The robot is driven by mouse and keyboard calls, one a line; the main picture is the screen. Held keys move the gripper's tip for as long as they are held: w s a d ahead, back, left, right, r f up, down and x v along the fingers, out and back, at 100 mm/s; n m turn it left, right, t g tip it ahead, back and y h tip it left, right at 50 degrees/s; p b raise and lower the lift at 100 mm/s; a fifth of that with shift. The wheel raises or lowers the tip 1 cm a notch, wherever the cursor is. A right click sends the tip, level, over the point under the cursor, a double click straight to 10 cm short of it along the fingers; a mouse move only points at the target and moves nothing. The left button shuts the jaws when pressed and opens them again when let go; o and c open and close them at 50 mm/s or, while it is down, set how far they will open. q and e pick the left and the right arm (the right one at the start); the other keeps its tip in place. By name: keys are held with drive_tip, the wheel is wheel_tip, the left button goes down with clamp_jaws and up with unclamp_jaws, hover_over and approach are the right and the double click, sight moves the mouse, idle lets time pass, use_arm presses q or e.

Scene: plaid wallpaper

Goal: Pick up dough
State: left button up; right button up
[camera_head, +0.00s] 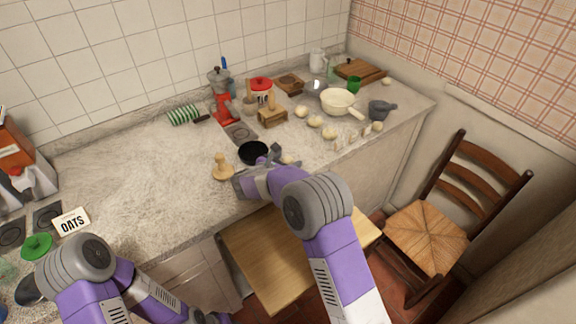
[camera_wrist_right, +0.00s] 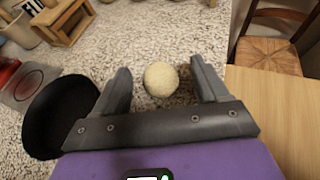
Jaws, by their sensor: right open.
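A round pale dough ball (camera_wrist_right: 161,79) lies on the speckled counter in the right wrist view. My right gripper (camera_wrist_right: 161,86) is open, with one finger on each side of the ball and gaps between. In the head view the right gripper (camera_head: 276,157) is low over the counter's front part, and a pale bit of dough (camera_head: 289,160) shows beside it. Several other pale dough pieces lie farther right, such as one piece (camera_head: 329,134). My left arm is at the lower left; its gripper is not clearly visible.
A black bowl (camera_head: 253,151) stands close beside the right gripper, with a wooden pestle-like piece (camera_head: 222,168) to its left. A wooden stand (camera_head: 272,117) and a cream pan (camera_head: 338,101) are farther back. A pulled-out wooden board (camera_head: 265,262) and a chair (camera_head: 428,236) are in front.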

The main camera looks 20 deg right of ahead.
drive_tip(key=shift+x, duration=0.85)
drive_tip(key=shift+a+r, duration=0.1)
drive_tip(key=shift+c, duration=0.4)
drive_tip(key=c, duration=1)
drive_tip(key=shift+o, duration=0.2)
